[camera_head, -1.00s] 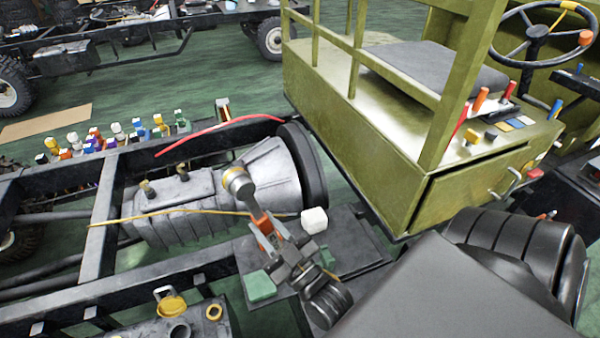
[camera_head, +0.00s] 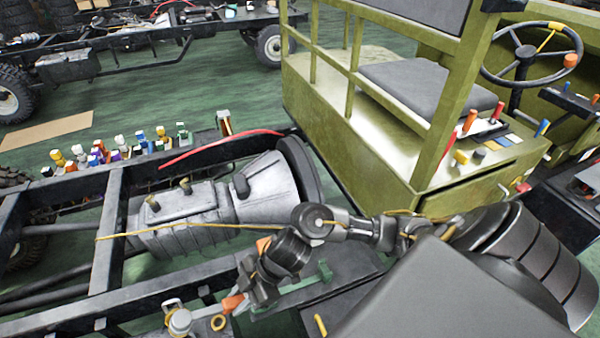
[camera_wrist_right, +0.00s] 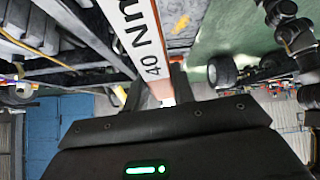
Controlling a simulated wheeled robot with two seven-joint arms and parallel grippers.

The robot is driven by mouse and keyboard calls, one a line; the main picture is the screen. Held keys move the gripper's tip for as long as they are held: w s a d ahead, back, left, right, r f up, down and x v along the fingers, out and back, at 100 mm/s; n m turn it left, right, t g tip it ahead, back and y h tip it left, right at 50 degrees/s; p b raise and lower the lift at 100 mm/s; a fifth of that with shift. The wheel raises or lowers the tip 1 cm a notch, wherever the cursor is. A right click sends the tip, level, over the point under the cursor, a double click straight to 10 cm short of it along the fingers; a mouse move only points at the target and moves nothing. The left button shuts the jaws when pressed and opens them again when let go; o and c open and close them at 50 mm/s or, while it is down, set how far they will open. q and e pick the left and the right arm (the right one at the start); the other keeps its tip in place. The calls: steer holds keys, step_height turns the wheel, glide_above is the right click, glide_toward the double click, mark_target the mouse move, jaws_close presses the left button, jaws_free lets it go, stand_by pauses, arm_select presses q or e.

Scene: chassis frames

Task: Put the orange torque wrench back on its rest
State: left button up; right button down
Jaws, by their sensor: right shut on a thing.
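The orange torque wrench (camera_head: 232,302) is in my right gripper (camera_head: 247,290), at the lower middle of the head view. What looks like its round silver head points left, over the grey block at the bottom edge. In the right wrist view the wrench's shaft (camera_wrist_right: 140,38) shows a white face marked "40 Nm" with orange edges, and it runs up from between the fingers. My left gripper is not in view.
The dark chassis frame (camera_head: 105,215) carries a grey gearbox (camera_head: 180,218) with a yellow cable (camera_head: 165,225) over it. A red hose (camera_head: 215,147) lies behind. The olive cab (camera_head: 350,130) stands at the right. Several coloured bottle-like items (camera_head: 120,145) sit beyond the frame.

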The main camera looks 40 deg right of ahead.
steer(key=d, duration=0.2)
steer(key=d+f+h, duration=0.1)
steer(key=d, duration=0.1)
steer(key=d+f+h+p, duration=0.1)
steer(key=d, duration=0.2)
steer(key=shift+d+f+g, duration=0.1)
steer(key=shift+g, duration=0.3)
steer(key=d+f+m+h+p, duration=0.1)
steer(key=d+h, duration=0.1)
steer(key=d, duration=1)
steer(key=shift+w+d+m+g, duration=0.15)
steer(key=shift+w+m+g, duration=0.1)
steer(key=shift+m+g, duration=0.05)
steer(key=shift+f, duration=0.1)
step_height(320, 180, down, 7)
steer(key=b, duration=0.7)
steer(key=shift+f, duration=0.2)
steer(key=shift+p, duration=0.65)
